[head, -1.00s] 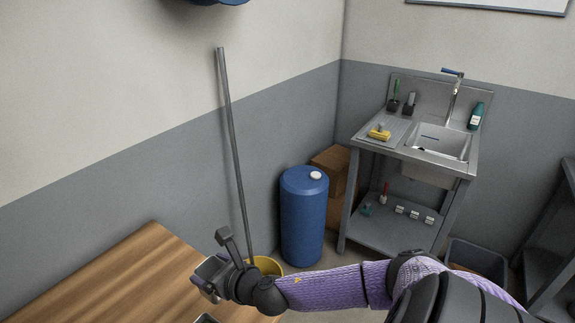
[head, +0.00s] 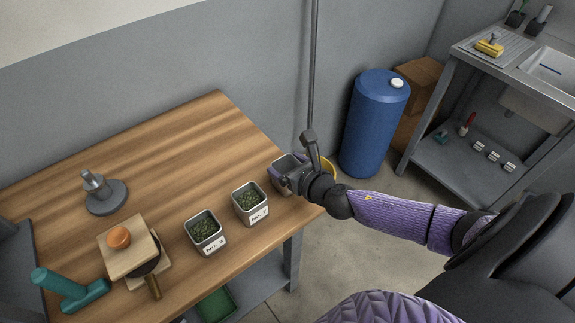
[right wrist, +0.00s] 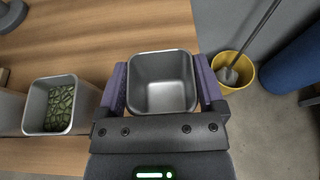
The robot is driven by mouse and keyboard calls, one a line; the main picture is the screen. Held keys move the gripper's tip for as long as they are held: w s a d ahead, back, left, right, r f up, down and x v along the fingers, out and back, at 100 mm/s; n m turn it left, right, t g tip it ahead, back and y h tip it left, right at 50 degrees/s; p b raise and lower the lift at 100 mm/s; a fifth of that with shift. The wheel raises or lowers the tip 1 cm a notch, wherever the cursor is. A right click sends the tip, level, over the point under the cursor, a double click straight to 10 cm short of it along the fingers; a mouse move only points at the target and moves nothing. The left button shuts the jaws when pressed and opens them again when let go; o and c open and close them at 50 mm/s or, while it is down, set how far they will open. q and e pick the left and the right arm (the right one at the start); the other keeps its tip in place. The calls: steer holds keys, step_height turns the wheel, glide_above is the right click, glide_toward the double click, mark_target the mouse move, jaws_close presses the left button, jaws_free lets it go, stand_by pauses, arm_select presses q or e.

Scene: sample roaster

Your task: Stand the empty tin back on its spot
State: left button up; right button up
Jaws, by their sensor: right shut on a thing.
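The empty tin (right wrist: 162,83) is a square grey metal tin, upright, with a bare inside in the right wrist view. In the head view the tin (head: 287,165) is at the right end of the wooden table (head: 160,140). My right gripper (head: 290,178) is shut on it, with a finger on either side; the gripper also shows in the right wrist view (right wrist: 162,92). The tin's base is hidden, so I cannot tell if it touches the table. My left gripper is not in view.
Two labelled tins of green beans, one nearer (head: 250,203) and one further left (head: 206,232), stand left of the held tin. A tamper (head: 105,194), a wooden block (head: 128,252) and a teal-handled tool (head: 68,289) are further left. A yellow bucket (right wrist: 234,75) stands beyond the table's edge.

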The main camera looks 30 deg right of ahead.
steer(key=o, duration=1.3)
steer(key=shift+f, duration=0.1)
steer(key=shift+s+r, duration=0.15)
steer(key=shift+r, duration=0.1)
steer(key=a+p+v, duration=0.1)
steer(key=p+v, duration=0.1)
steer(key=v, duration=1)
steer(key=s+d+f+m+g+h, duration=0.1)
steer(key=s+d+f+m+g, duration=0.2)
steer(key=f+m, duration=0.35)
steer(key=s+d+f+m+g+h, duration=0.1)
steer(key=s+f+m+g+h, duration=0.1)
steer(key=s+f+m, duration=0.35)
steer(key=s+d+f+m+g+h, duration=0.1)
steer(key=s+d+f+m+g, duration=0.2)
steer(key=f+m, duration=0.5)
steer(key=s+a+f+m+g+y, duration=0.1)
steer(key=s+a+f+m, duration=0.2)
steer(key=s+a+m, duration=0.1)
steer(key=s+a+f+m+g+y, duration=0.1)
steer(key=s+a+f+m+g, duration=0.1)
steer(key=s+a+f+m, duration=0.2)
steer(key=s+a+f+m+g, duration=0.2)
steer(key=s+a+f+m, duration=0.2)
steer(key=s+a+m, duration=0.1)
steer(key=shift+s+a+m+y, duration=0.2)
steer(key=shift+s+m+y, duration=0.2)
steer(key=shift+s+m, duration=0.55)
